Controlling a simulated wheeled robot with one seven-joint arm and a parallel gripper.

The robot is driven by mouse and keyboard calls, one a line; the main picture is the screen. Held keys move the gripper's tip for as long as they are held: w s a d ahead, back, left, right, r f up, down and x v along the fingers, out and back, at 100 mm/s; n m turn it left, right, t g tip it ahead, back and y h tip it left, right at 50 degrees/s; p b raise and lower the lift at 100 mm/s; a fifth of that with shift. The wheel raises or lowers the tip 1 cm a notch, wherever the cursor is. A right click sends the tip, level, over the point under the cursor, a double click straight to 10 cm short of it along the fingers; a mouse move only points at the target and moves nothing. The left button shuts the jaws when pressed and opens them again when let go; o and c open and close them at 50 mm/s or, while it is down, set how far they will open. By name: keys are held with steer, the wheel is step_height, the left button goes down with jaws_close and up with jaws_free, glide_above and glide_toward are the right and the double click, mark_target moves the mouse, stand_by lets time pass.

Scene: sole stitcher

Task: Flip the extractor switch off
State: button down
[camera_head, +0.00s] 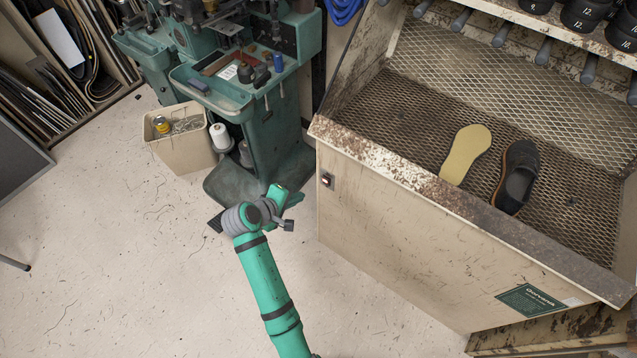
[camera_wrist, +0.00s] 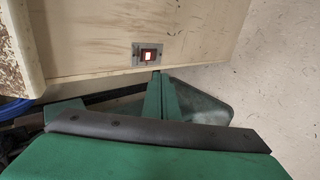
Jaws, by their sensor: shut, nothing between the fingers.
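The extractor switch (camera_head: 327,180) is a small grey plate with a red rocker, near the upper left corner of the cabinet's pale front panel. In the wrist view the switch (camera_wrist: 148,54) shows close up, with a red and white rocker on a metal plate. My gripper (camera_head: 297,199) is left of the switch and a little lower in the head view, apart from the panel. In the wrist view my gripper (camera_wrist: 157,76) shows its green fingers shut together and empty, their tips just below and slightly right of the switch.
The extractor cabinet (camera_head: 400,245) holds a yellow sole (camera_head: 466,153) and a dark shoe (camera_head: 516,177) on its mesh bed. A green machine (camera_head: 262,140) and a bin (camera_head: 180,150) stand left of it. Open floor (camera_head: 130,270) lies at the lower left.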

glide_toward(325, 181)
steer(key=shift+x, duration=2.85)
steer(key=shift+a+f, duration=0.1)
steer(key=shift+a, duration=0.05)
